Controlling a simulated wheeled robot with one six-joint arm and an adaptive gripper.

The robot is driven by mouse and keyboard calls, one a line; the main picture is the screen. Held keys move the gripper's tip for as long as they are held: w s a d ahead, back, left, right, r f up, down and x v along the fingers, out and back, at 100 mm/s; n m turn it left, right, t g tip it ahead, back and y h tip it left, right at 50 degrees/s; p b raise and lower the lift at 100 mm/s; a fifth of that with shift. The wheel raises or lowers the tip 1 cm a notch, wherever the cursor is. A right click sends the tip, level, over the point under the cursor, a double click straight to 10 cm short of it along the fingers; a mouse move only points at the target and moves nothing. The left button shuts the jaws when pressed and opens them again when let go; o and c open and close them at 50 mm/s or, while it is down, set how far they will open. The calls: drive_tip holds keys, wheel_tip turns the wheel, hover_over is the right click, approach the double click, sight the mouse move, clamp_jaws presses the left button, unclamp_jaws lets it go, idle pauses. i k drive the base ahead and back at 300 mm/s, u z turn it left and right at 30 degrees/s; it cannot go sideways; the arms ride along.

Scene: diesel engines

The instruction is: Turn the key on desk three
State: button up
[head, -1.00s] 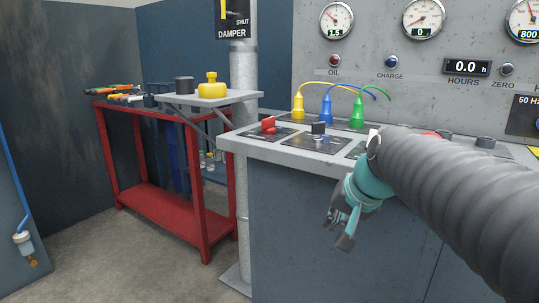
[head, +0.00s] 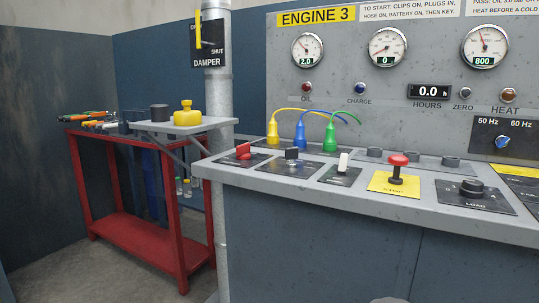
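The desk under the "ENGINE 3" sign (head: 316,16) has a sloped grey top (head: 420,212) with a row of controls. A black upright knob (head: 292,153) on a dark plate looks like the key, but its label is too small to read. A red lever switch (head: 243,151) is to its left, and a white switch (head: 343,162) is to its right. A red mushroom button (head: 398,160) stands on a yellow plate. My gripper is out of view, and nothing covers the controls.
Yellow (head: 273,131), blue (head: 300,134) and green (head: 330,138) plugs with cables stand behind the switches. A black load knob (head: 472,187) is at the right. A vertical pipe (head: 220,110) and red bench (head: 150,250) are left of the desk.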

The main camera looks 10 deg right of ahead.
sight(291, 154)
drive_tip(key=u, duration=1.65)
drive_tip(key=i, duration=0.8)
drive_tip(key=z, duration=1.65)
